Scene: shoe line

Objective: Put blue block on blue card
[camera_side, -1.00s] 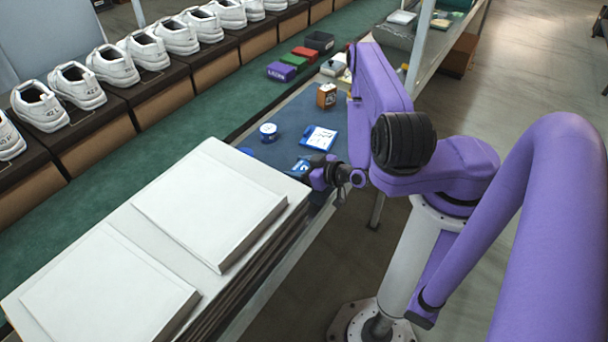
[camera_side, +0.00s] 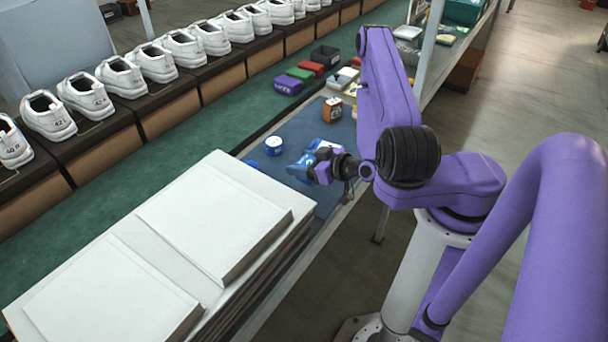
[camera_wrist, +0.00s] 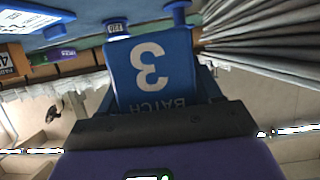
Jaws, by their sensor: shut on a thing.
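My gripper (camera_side: 312,169) is shut on the blue block (camera_side: 301,165), which looks tilted in the side view. In the wrist view the block (camera_wrist: 152,68) fills the space between the fingers and shows a white "3" and "BATCH". The blue card (camera_side: 325,146) with a white label lies on the blue mat just behind my gripper, partly hidden by it. The card (camera_wrist: 28,18) also shows at the top left of the wrist view. The block appears held above the mat, apart from the card.
An orange-brown box (camera_side: 332,109) stands behind the card. Purple (camera_side: 288,85), green and red boxes and a black bin line the back. White stacked panels (camera_side: 200,225) rise in front.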

